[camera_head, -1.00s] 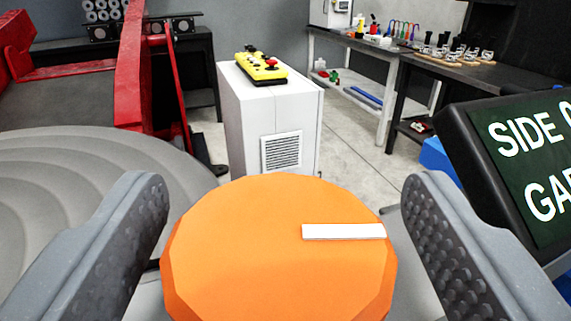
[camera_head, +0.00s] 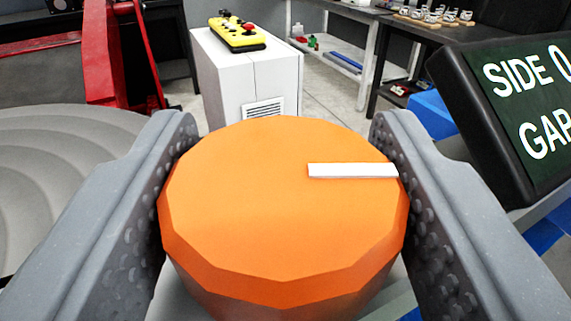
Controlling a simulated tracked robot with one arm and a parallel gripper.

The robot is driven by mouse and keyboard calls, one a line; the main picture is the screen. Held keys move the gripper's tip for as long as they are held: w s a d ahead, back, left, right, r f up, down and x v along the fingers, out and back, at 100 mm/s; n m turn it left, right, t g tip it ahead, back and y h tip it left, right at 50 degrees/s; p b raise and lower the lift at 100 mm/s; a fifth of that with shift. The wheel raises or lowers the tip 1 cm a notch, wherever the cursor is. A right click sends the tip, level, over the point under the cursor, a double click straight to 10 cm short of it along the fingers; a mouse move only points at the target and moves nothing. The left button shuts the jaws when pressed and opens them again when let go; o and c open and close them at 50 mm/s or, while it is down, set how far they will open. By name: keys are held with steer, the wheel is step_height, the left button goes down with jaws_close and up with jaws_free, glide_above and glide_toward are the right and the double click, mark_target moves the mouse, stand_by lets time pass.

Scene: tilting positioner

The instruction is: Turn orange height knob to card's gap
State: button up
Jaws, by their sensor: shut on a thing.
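The orange height knob (camera_head: 270,215) fills the lower middle of the view, a faceted cylinder seen from above. A white pointer mark (camera_head: 353,170) on its top points right, toward my right finger. My gripper (camera_head: 282,190) is shut on the knob, with one grey studded finger on its left side and one on its right. A dark card or display (camera_head: 520,110) stands at the right, tilted, with white letters reading "SIDE" and "GAP". Its right part is cut off by the frame edge, so no gap value shows.
A white cabinet (camera_head: 280,75) with a yellow control box (camera_head: 237,36) stands behind the knob. A grey round stepped surface (camera_head: 70,150) and a red frame (camera_head: 110,60) are at left. Workbenches (camera_head: 400,25) stand at the back right.

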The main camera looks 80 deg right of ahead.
steer(key=shift+d+r+m+g+p, duration=0.1)
steer(key=shift+m+g+p, duration=0.95)
steer(key=shift+p, duration=1.25)
steer(key=shift+r+m+g+p, duration=0.1)
steer(key=shift+m+g+p, duration=0.45)
steer(key=shift+g+p, duration=1.4)
steer(key=shift+s+f+m+y+p, duration=0.1)
steer(key=shift+f+m+y+p, duration=0.15)
steer(key=shift+p, duration=0.85)
steer(key=o, duration=1)
steer(key=shift+c, duration=0.2)
steer(key=shift+a, duration=0.2)
steer(key=b+v, duration=0.1)
steer(key=v, duration=1.2)
steer(key=shift+a, duration=0.3)
